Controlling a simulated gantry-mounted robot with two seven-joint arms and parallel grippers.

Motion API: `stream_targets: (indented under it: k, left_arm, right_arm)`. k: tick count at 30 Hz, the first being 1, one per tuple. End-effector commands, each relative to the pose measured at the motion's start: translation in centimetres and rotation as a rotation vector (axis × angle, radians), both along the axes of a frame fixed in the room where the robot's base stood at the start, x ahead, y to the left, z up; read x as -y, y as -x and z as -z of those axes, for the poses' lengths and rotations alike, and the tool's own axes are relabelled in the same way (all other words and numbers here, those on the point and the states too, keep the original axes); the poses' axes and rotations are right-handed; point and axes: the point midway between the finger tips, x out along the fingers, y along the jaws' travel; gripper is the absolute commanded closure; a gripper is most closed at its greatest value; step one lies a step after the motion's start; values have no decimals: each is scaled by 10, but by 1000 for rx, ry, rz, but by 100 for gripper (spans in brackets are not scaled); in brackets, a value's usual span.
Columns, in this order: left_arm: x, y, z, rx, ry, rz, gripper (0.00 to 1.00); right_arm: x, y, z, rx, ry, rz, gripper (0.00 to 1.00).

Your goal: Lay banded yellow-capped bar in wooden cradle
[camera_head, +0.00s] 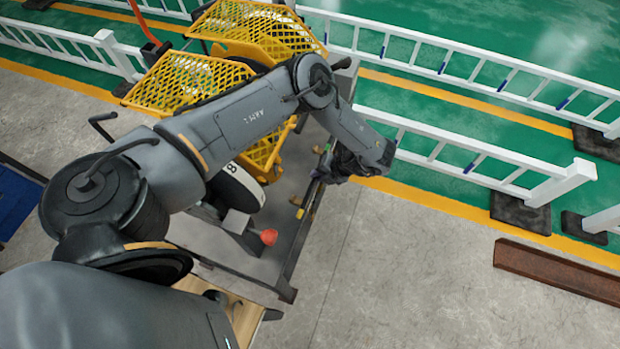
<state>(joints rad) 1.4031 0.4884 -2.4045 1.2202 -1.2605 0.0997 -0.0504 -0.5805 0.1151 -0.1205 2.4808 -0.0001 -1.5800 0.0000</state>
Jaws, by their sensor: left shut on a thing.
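My left gripper (328,172) is at the right edge of a grey metal table (285,262), at the end of my left arm. It is shut on a thin dark bar (311,194), which lies along that edge. Small yellowish parts show near the bar, but its bands and caps are too small to make out. A light wooden surface (244,322) shows at the bottom, partly hidden by my arm; I cannot tell whether it is the cradle. My right gripper is not in view.
Yellow mesh baskets (188,82) stand behind my arm. White barriers (470,150) run behind on the right, with a rusty steel beam (555,270) on the floor. The concrete between is clear.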

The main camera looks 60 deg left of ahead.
Motion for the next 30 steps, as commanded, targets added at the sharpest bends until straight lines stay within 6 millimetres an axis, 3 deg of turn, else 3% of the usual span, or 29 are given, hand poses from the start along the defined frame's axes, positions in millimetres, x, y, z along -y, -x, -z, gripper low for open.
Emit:
stream_targets:
  k: [9,14,21,30]
  left_arm:
    - [-21,22,18,0,-1,-1,100]
    - [-23,23,26,0,-2,0,100]
    - [-22,22,54,1,-2,0,100]
    - [-23,22,58,1,-2,-1,100]
  right_arm:
    - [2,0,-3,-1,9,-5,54]
    - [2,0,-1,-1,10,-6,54]
    - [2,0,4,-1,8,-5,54]
    - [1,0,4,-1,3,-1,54]
